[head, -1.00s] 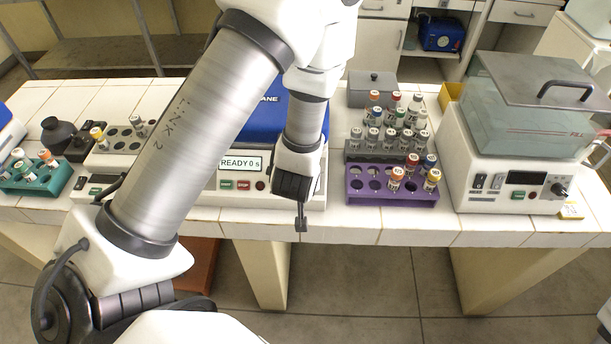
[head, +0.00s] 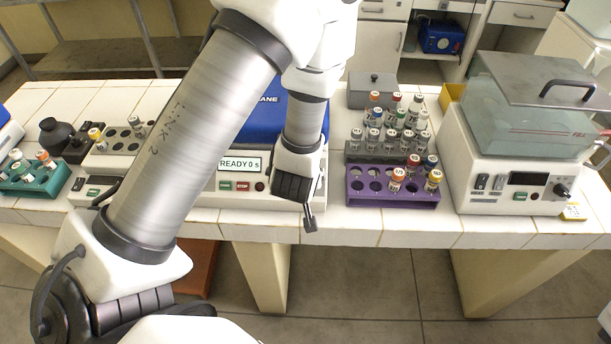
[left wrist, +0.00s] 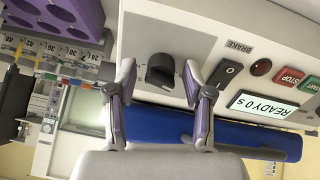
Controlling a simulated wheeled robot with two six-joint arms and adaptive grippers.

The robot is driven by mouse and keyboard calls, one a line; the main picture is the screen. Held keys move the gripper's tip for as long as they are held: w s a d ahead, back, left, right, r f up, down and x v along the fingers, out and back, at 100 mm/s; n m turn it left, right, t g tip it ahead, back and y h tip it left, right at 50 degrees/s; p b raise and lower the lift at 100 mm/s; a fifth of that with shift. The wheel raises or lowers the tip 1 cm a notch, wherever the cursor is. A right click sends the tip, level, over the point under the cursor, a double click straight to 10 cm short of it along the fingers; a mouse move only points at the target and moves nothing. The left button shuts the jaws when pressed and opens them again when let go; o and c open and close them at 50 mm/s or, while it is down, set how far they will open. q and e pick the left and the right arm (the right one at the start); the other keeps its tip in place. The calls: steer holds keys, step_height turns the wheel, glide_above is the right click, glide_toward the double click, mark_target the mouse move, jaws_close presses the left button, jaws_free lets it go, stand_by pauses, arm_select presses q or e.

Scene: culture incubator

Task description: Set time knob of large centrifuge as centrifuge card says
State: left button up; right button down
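The large centrifuge (head: 215,200) has a blue lid (head: 261,120), a READY 0 s display (head: 240,164) and green and red buttons. My left gripper (head: 309,222) is in front of its right end, pointing down and hiding the knob in the head view. In the left wrist view, a black knob (left wrist: 160,69) sits on the white panel beside the black BRAKE switch (left wrist: 223,74). The open fingers of my left gripper (left wrist: 159,72) appear on either side of the knob, with gaps; contact is not visible. My right gripper is out of view. No readable centrifuge card shows.
A purple rack (head: 362,194) with tubes stands just right of the centrifuge. A teal tube rack (head: 30,187) is at the far left.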

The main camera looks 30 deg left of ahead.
arm_select(q)
step_height(320, 180, up, 10)
stand_by(0.6)
stand_by(0.4)
